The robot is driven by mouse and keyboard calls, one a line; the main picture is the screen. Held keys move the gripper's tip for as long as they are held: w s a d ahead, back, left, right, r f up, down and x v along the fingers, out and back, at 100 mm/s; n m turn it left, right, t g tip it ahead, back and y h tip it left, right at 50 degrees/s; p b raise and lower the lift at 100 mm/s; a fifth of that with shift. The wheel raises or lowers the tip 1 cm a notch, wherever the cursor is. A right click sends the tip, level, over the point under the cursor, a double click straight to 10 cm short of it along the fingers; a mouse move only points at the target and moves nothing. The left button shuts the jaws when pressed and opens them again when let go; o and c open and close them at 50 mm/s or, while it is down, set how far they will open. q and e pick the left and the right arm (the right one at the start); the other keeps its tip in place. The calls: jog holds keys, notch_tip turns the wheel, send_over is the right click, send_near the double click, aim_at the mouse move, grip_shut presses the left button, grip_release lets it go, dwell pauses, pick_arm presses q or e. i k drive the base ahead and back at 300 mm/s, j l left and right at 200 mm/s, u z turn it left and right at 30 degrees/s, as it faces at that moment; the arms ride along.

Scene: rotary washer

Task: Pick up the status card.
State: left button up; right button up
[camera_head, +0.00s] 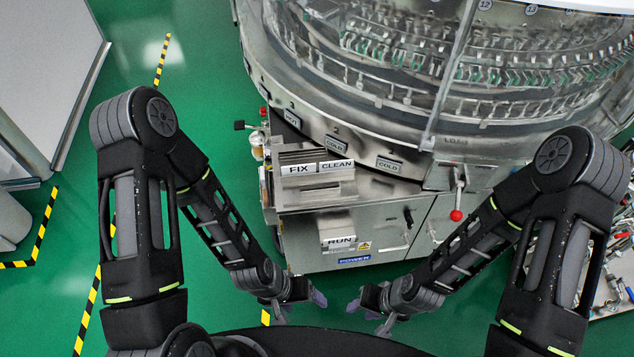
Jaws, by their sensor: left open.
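White status cards stand on the front of the washer: the FIX card (298,170) and the CLEAN card (336,165) sit side by side in a metal card rack (318,188). A RUN card (340,241) sits in a lower holder on the cabinet front. My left gripper (318,300) is open, below and in front of the cabinet, lower left of the RUN card and apart from it. My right gripper (354,304) is below the RUN card, facing the left one; its finger gap is too small to tell. No card shows in either gripper.
The round steel washer (340,105) with a clear cover fills the upper right. A red-knobbed lever (456,214) sticks out right of the cards. A cluttered metal tray (612,275) stands at right. Green floor is free left of the cabinet.

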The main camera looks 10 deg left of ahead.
aim_at(345, 240)
jog(key=i+j+z, duration=0.15)
jog(key=j, duration=0.35)
jog(key=i+j+z, duration=0.2)
jog(key=j, duration=0.35)
jog(key=i+j+z, duration=0.15)
jog(key=j, duration=0.4)
jog(key=j+z, duration=0.15)
jog(key=j, duration=0.4)
